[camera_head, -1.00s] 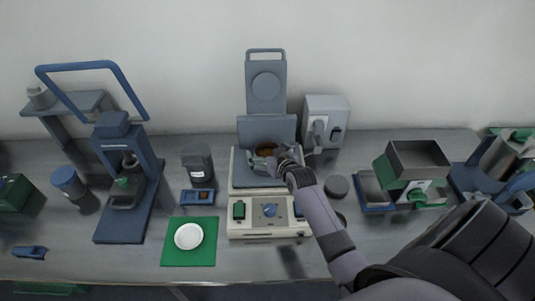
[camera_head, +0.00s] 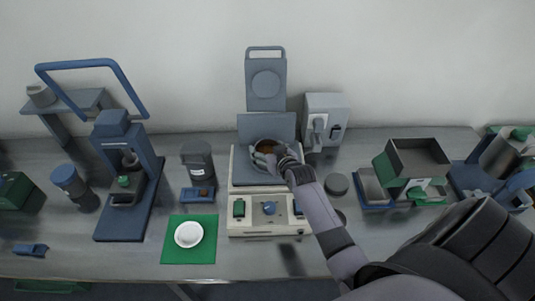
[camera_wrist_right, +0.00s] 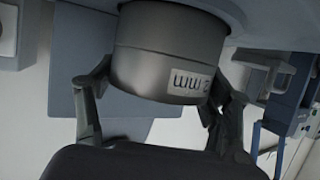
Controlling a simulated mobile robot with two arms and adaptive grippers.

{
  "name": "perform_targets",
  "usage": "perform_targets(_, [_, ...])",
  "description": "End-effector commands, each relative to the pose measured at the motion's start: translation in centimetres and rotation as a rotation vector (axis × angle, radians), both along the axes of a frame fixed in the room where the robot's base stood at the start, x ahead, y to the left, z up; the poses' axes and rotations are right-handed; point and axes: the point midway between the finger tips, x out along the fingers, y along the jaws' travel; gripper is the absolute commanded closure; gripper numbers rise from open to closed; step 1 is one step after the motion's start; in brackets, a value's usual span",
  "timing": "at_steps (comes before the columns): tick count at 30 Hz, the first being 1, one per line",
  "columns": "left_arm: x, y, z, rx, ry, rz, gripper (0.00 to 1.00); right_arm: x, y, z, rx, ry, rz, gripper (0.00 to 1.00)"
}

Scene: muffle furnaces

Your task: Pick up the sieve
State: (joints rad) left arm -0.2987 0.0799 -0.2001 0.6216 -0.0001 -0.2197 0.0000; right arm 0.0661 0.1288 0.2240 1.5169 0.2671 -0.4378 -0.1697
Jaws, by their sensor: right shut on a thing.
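The sieve is a round grey metal cylinder (camera_head: 268,143) with something brown inside, over the middle of the beige and grey machine (camera_head: 235,186). In the right wrist view the sieve (camera_wrist_right: 168,60) shows upside-down lettering reading about "2 mm" on a pale label. My right gripper (camera_head: 278,158) is shut on its sides, one finger on each side in the wrist view (camera_wrist_right: 160,97). Whether the sieve is clear of the machine below is hard to tell. My left gripper is not in view.
A green mat (camera_head: 176,252) with a white dish (camera_head: 189,234) lies left of the machine. A grey box (camera_head: 327,118) stands behind my right arm. A grey hopper (camera_head: 418,157) stands at the right.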

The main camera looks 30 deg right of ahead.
Motion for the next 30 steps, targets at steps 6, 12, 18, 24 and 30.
perform_targets(6, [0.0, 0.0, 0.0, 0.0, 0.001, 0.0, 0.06, 0.0, 0.0, 0.0, 0.0, 0.0, 0.0, 0.63])
perform_targets(12, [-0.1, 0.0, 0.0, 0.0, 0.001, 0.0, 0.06, 0.0, 0.0, 0.0, 0.0, 0.0, 0.0, 0.76])
perform_targets(18, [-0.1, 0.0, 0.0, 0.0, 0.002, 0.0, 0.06, 0.0, 0.0, 0.0, 0.0, -0.001, 0.0, 0.79])
perform_targets(24, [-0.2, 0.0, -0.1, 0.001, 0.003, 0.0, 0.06, 0.1, 0.0, 0.7, 0.0, -0.003, 0.001, 0.79])
perform_targets(30, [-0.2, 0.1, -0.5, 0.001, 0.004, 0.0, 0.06, 0.1, 0.0, 3.5, -0.002, -0.007, 0.0, 0.79])
